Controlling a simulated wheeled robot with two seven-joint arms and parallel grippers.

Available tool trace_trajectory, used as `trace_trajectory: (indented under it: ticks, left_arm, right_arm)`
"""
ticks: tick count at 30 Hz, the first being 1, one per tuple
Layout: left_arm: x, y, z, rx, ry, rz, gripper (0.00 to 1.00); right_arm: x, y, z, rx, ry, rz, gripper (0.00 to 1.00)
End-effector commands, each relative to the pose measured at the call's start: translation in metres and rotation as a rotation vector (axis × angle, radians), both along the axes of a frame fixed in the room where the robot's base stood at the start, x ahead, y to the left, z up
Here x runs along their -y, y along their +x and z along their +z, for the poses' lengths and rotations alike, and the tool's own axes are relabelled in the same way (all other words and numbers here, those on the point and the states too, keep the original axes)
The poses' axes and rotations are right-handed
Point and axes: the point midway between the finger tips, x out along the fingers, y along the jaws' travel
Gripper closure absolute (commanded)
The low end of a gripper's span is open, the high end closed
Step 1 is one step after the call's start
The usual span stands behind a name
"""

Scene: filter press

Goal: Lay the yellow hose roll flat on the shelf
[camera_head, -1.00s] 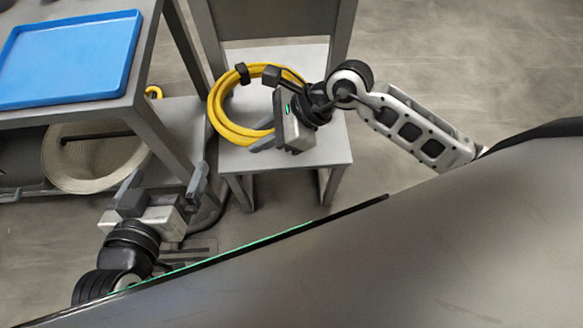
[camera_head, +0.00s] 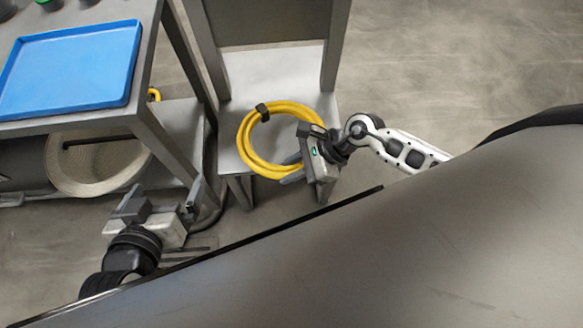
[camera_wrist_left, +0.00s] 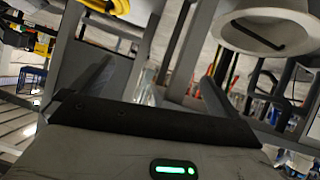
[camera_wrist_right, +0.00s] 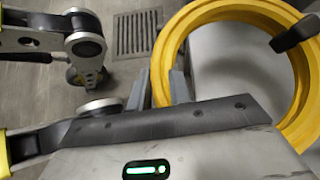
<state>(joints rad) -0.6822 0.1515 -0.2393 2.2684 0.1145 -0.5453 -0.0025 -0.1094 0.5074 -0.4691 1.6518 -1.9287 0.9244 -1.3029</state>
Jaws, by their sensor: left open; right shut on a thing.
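The yellow hose roll (camera_head: 247,150) is a round coil with a black strap at its top, over the seat of a grey chair-like stand. My right gripper (camera_head: 300,157) is shut on the coil's right side; I cannot tell whether the coil touches the seat. In the right wrist view, the hose roll (camera_wrist_right: 165,52) passes between the fingers (camera_wrist_right: 160,90). My left gripper (camera_head: 162,196) is open and empty, low before the workbench.
The grey stand (camera_head: 240,72) has a tall back and stands right of the workbench. A blue tray (camera_head: 75,65) lies on the workbench top. A small yellow piece (camera_head: 154,94) shows behind the bench leg. A floor grate (camera_wrist_right: 137,32) lies near the right gripper.

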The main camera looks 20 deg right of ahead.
Motion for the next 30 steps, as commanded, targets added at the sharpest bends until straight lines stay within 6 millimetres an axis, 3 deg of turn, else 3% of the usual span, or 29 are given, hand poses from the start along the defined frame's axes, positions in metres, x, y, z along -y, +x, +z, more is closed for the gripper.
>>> trace_trajectory:
  ticks: [17,20,24,30]
  left_arm:
    - [0.018,0.004,-0.079,-0.132,-0.015,-0.06,0.0]
    - [0.021,0.007,-0.096,-0.141,-0.016,-0.07,0.0]
    - [0.025,0.012,-0.096,-0.1,-0.028,-0.08,0.0]
    - [0.031,0.02,-0.067,0.006,-0.063,-0.088,0.0]
  right_arm:
    - [0.017,0.065,-0.018,0.007,0.004,-0.001,1.0]
    - [0.018,0.065,-0.032,0.003,0.001,0.001,1.0]
    - [0.018,0.065,-0.045,0.005,0.001,0.001,1.0]
    - [0.018,0.065,-0.054,0.005,0.002,0.001,1.0]
